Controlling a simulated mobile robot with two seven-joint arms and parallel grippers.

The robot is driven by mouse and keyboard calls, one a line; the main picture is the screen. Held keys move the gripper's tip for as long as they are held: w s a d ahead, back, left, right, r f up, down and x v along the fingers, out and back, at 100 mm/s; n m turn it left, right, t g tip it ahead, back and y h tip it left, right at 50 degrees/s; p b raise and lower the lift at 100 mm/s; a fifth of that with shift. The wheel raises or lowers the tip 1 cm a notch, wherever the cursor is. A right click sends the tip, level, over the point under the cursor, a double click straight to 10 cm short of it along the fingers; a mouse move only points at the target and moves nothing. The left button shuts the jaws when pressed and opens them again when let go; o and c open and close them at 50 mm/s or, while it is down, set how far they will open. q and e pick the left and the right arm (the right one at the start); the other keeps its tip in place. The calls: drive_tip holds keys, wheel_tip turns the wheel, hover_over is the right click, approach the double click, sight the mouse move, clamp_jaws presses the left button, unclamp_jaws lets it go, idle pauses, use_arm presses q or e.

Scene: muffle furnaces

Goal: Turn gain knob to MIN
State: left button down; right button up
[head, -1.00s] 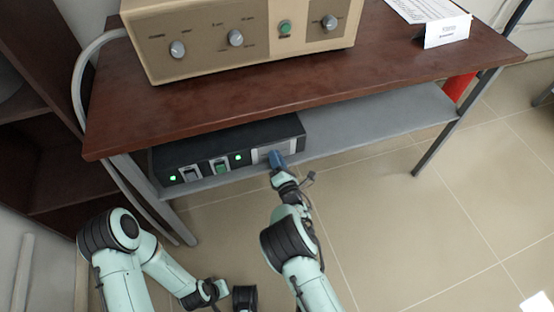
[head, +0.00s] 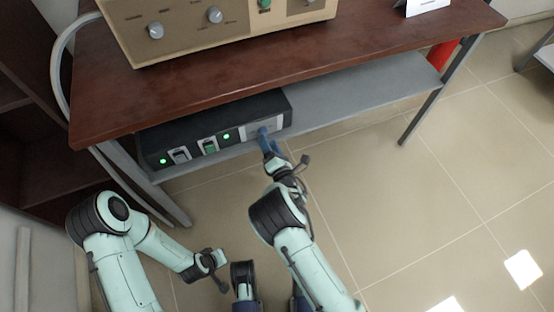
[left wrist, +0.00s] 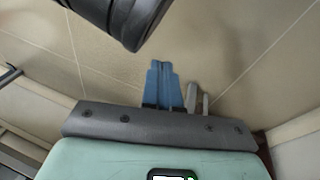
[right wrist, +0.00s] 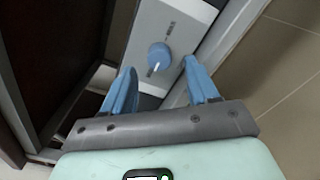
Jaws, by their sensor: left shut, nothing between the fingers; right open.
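The gain knob (right wrist: 159,55) is a blue round knob on a light grey panel plate (right wrist: 178,17). Its white pointer mark points toward the lower part of the right wrist view; the small labels are unreadable. In the head view the knob (head: 262,131) is at the right end of the black unit (head: 205,123). My right gripper (right wrist: 160,70) is open, with its blue fingers on either side of the knob in the picture and no visible contact. It also shows in the head view (head: 271,147). My left gripper (left wrist: 164,82) is shut and empty, low over the floor.
The black unit, with two lit green lamps and two switches, sits on a grey shelf (head: 350,101) under the brown tabletop (head: 290,65). A beige instrument (head: 185,38) stands on top. A table leg (head: 420,107) is at the right. The tiled floor in front is open.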

use_arm(q)
drive_tip(key=r, duration=0.1)
drive_tip(key=s+d+r+p, duration=0.1)
drive_tip(key=r+p, duration=0.1)
drive_tip(key=shift+s+d, duration=0.35)
use_arm(e)
drive_tip(key=v, duration=0.9)
drive_tip(key=shift+s, duration=0.3)
drive_tip(key=shift+d, duration=0.1)
